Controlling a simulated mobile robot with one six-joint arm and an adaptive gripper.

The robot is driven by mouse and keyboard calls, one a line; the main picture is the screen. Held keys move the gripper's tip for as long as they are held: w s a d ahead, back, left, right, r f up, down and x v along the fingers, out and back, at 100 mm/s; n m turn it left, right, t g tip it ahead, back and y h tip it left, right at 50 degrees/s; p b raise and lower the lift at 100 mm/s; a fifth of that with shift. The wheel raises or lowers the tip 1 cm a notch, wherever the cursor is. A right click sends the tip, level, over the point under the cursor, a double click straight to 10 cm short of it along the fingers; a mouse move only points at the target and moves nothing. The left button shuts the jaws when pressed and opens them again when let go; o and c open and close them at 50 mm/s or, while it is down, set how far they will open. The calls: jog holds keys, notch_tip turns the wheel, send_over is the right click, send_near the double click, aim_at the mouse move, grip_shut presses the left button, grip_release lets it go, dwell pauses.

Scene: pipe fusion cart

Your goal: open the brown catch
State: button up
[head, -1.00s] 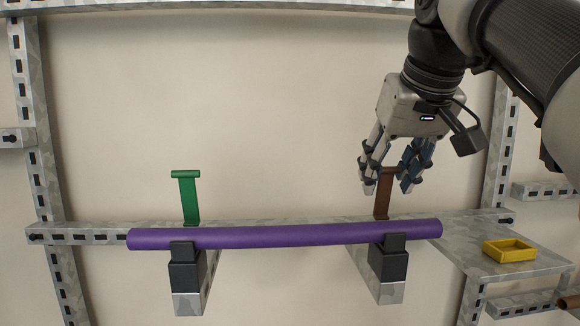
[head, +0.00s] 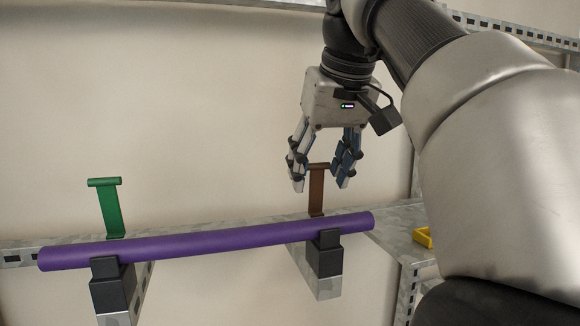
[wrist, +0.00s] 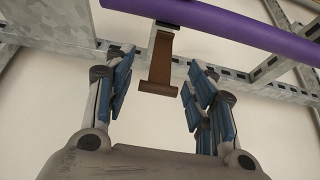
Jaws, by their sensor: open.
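The brown catch (head: 317,190) stands upright behind the purple pipe (head: 215,242), near the pipe's right end. It has a flat strap and a rolled top edge. My gripper (head: 320,186) is open and points down, with its fingers to the left and right of the catch's upper part. In the wrist view the brown catch (wrist: 160,65) shows between the spread fingers (wrist: 162,57). Neither side visibly grips it, and I cannot tell whether any finger touches it.
A green catch (head: 109,208) stands upright near the pipe's left end. The pipe rests on two black supports (head: 323,257) (head: 112,288) on metal brackets. A yellow tray (head: 423,237) is partly hidden by my arm. A slotted rail runs behind the pipe.

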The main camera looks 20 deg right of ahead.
aim_at(318, 179)
jog(key=shift+o, duration=0.5)
jog(key=shift+w, duration=0.2)
jog(key=shift+v, duration=1.1)
jog(key=shift+s+r, duration=0.15)
jog(key=shift+r, duration=0.15)
jog(key=shift+s+r, duration=0.1)
jog(key=shift+s, duration=0.25)
jog(key=s, duration=1.1)
jog(key=shift+s, duration=0.2)
